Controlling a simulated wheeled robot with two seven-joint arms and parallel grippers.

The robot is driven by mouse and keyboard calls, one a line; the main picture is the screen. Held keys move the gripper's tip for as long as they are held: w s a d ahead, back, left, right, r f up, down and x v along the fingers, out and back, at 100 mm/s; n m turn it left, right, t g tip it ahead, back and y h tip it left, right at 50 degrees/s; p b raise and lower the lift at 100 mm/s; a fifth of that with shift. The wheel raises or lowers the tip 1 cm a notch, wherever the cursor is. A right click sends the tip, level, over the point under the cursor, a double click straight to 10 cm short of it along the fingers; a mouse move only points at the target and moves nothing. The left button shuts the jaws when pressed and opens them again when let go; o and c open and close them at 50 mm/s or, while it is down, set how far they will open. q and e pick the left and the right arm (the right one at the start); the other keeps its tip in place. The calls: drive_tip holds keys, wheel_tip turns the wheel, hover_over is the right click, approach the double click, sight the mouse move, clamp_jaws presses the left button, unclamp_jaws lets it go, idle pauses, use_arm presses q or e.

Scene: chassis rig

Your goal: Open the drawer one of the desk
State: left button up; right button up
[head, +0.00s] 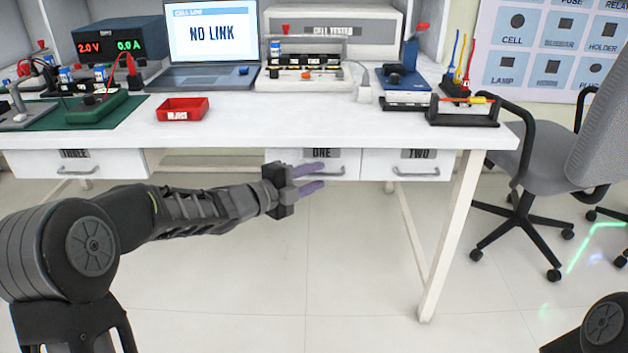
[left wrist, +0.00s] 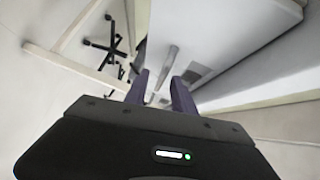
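Drawer one (head: 345,161) is a white front labelled "ONE" under the desk (head: 235,128), to the left of drawer two (head: 430,172). Its front looks level with drawer two, so it appears shut. My left gripper (head: 323,177) is in front of drawer one, with its two purple fingers apart and pointing right across the lower front. The fingers and gripper body hide part of the front and most of its handle. In the left wrist view my gripper (left wrist: 160,88) is open, and a grey bar handle shows ahead of the fingers. My right gripper is out of view.
Drawer three (head: 110,163) is under the desk at the left. A desk leg (head: 450,235) stands right of drawer two, and an office chair (head: 535,160) is beyond it. A red tray (head: 182,109) sits near the desk's front edge. The floor in front is clear.

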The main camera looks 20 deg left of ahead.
use_arm(q)
drive_tip(key=shift+w, duration=0.1)
drive_tip(key=shift+c, duration=0.4)
clamp_jaws()
idle(1.0)
